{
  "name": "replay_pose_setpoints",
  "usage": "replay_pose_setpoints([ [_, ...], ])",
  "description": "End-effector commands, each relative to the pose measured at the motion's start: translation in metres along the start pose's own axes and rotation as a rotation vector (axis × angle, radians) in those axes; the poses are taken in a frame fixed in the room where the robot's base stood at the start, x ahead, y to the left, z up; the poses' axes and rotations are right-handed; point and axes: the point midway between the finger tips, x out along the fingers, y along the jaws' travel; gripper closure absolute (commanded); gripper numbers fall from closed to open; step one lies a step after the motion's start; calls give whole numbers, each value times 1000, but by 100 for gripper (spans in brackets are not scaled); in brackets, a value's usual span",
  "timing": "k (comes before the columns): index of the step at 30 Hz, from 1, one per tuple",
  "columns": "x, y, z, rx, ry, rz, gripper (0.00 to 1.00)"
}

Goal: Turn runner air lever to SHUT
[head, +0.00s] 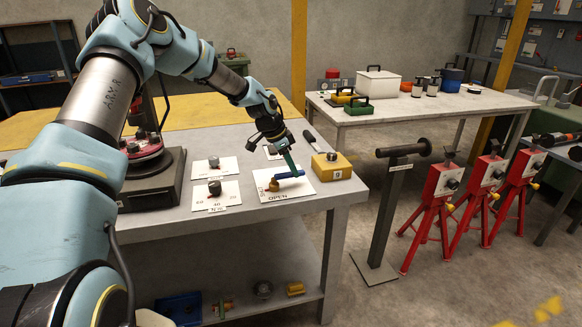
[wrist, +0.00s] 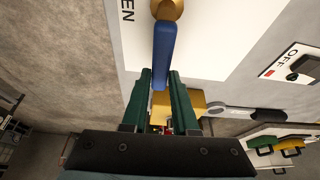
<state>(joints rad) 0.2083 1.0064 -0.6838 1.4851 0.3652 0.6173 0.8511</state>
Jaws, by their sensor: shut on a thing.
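The runner air lever has a blue handle (head: 284,176) and a brass pivot (head: 272,186) on a white plate (head: 301,189) at the table's right end. In the head view the handle points right and slightly back from the pivot. The word OPEN is printed along the plate's front edge; other marking at its left is too small to read. My gripper (head: 294,174) reaches down from above and is shut on the handle's outer end. In the wrist view the green fingers (wrist: 160,82) stand either side of the blue handle (wrist: 163,55), with the brass pivot (wrist: 167,8) beyond.
A yellow box (head: 331,166) stands close to the plate's right. Two knobs on white cards (head: 224,199) lie to the left, beside a dark-based machine (head: 152,185). The table edge is near on the right, with a black-topped post (head: 385,205) beyond it.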

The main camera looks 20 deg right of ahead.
Motion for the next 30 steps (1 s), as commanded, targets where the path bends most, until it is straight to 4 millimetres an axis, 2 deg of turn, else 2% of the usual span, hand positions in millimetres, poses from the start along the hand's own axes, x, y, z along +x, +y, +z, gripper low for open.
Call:
replay_pose_setpoints([
  [20, 0, 4, 0, 54, -1, 22, 100],
  [21, 0, 4, 0, 54, -1, 23, 68],
  [28, 0, 4, 0, 52, -1, 22, 43],
  [30, 0, 4, 0, 52, -1, 22, 43],
])
